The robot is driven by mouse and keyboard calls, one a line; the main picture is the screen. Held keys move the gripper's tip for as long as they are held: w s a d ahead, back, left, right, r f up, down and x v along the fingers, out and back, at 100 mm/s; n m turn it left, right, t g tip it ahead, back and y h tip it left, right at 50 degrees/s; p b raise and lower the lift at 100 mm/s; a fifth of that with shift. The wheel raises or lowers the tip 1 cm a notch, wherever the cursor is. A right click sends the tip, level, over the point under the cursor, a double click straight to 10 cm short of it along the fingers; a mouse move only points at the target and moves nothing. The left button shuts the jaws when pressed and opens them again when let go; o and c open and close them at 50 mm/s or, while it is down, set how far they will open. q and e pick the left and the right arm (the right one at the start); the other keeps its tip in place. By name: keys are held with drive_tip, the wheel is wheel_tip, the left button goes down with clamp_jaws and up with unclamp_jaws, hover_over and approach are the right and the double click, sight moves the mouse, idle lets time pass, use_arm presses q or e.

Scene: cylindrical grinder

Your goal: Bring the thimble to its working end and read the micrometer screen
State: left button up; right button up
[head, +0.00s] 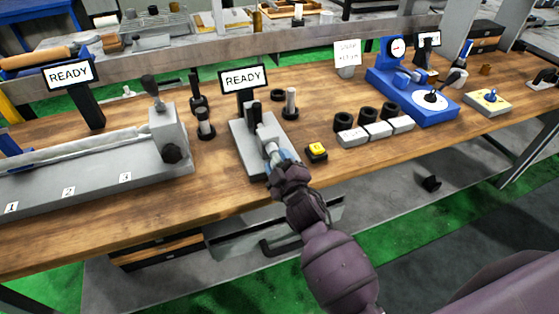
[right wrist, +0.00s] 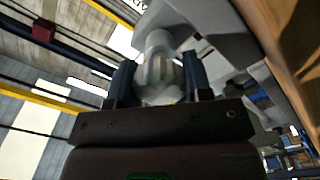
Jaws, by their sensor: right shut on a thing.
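The micrometer stands on a grey base (head: 240,150) in the middle of the bench. Its thimble (right wrist: 158,72) is a pale ribbed cylinder in the right wrist view. My right gripper (right wrist: 160,82) is shut on the thimble, one dark finger on each side. In the head view the right gripper (head: 281,160) reaches in from the front and hides most of the thimble. The micrometer screen (head: 243,79) behind the base reads READY. My left gripper is not in view.
A yellow button (head: 316,150) sits just right of the micrometer. A long grey fixture (head: 95,165) with its own READY screen (head: 68,73) stands left. Black rings (head: 369,115) and white blocks (head: 377,130) lie right, before a blue gauge stand (head: 425,105).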

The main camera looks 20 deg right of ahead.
drive_tip(key=shift+m, duration=0.9)
drive_tip(key=o, duration=0.9)
drive_tip(key=shift+p, duration=0.3)
drive_tip(key=s, duration=1.1)
drive_tip(key=shift+d, duration=0.15)
drive_tip(key=shift+w, duration=0.1)
